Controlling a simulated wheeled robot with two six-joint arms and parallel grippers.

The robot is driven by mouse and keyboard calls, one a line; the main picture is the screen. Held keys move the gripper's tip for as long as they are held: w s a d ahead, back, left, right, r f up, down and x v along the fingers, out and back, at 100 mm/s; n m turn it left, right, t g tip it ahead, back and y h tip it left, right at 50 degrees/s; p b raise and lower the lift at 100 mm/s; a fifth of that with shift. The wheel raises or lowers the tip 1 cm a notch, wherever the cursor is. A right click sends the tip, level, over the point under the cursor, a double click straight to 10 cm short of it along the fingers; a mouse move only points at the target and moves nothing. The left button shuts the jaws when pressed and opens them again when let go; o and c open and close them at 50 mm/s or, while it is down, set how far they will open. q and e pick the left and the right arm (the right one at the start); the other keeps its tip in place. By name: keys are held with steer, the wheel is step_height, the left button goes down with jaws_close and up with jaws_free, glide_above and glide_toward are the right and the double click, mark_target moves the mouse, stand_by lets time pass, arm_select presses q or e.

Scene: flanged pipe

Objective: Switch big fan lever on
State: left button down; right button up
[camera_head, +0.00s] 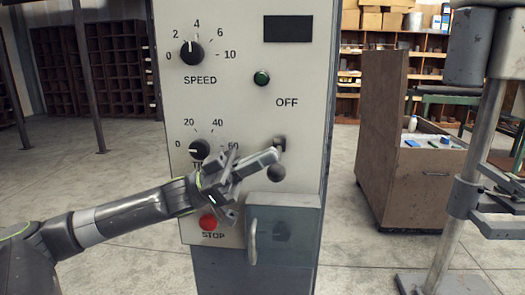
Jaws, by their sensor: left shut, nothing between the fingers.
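A tall grey control panel (245,120) stands in the middle of the head view. Its big lever (277,173) has a dark round knob and a small dark mount, below the word OFF. My left gripper (272,157) reaches in from the left, with its fingers shut and empty. Its tip overlaps the lever just above the knob; I cannot tell whether they touch. The gripper and wrist hide part of the lever's surroundings and the lower dial's label. My right gripper is not in view.
A brown cabinet (378,140) and a machine stand to the right.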

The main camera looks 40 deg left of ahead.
arm_select(q)
steer(key=shift+w+a+f+b, duration=0.1)
steer(key=shift+f+b, duration=0.15)
steer(key=shift+f, duration=0.3)
steer(key=shift+w+a+f+b, duration=0.1)
steer(key=shift+f+b, duration=0.1)
steer(key=shift+f, duration=0.35)
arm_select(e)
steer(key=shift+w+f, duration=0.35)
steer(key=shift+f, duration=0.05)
arm_select(q)
steer(key=shift+f, duration=0.1)
